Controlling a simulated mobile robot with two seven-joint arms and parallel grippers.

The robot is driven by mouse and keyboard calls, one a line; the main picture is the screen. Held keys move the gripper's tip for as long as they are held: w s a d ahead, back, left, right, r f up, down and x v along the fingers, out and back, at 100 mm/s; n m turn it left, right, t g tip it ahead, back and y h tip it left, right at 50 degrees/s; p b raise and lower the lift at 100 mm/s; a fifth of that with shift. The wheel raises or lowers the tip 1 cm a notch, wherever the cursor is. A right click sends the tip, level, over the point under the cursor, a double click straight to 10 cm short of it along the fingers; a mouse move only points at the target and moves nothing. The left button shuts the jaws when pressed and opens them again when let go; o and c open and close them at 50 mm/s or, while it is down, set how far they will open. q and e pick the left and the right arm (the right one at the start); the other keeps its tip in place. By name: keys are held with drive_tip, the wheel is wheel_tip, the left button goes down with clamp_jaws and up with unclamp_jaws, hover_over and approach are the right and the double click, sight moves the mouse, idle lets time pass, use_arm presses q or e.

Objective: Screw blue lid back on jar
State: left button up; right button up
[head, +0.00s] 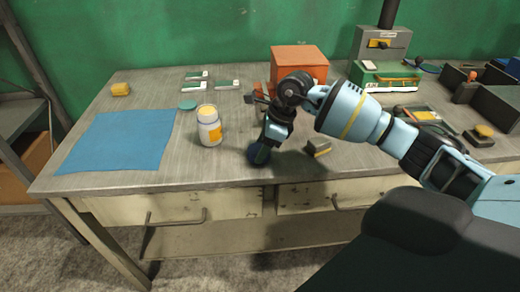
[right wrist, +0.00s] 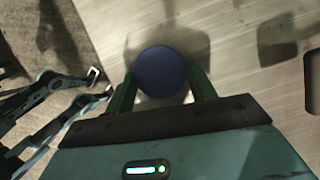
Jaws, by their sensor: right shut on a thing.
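The jar (head: 209,130) stands upright on the workbench, left of my right gripper. It is white with a yellow label, and its top is uncovered, showing a pale yellowish mouth. My right gripper (head: 260,150) is near the bench's front edge, to the right of the jar and apart from it. It is shut on the round dark blue lid (right wrist: 160,73), which sits between the two green fingers in the right wrist view. In the head view the lid (head: 257,156) is partly hidden by the gripper. I cannot tell whether it touches the bench. My left gripper does not show.
A blue mat (head: 118,140) lies left of the jar. A round green disc (head: 188,104) lies behind the jar. A small dark block (head: 318,147) is right of my right gripper. An orange box (head: 299,62) stands behind. Bare bench top lies between jar and gripper.

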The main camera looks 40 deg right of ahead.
sight(256, 150)
drive_tip(key=shift+r, duration=0.85)
drive_tip(key=shift+s+r, duration=0.2)
drive_tip(key=shift+r, duration=0.7)
drive_tip(key=s+r+b, duration=0.1)
drive_tip(key=s+b, duration=0.1)
drive_tip(key=s, duration=1.3)
drive_tip(key=shift+s+r+b, duration=0.25)
drive_tip(key=shift+s+b, duration=0.05)
drive_tip(key=shift+b, duration=0.05)
drive_tip(key=shift+d, duration=0.1)
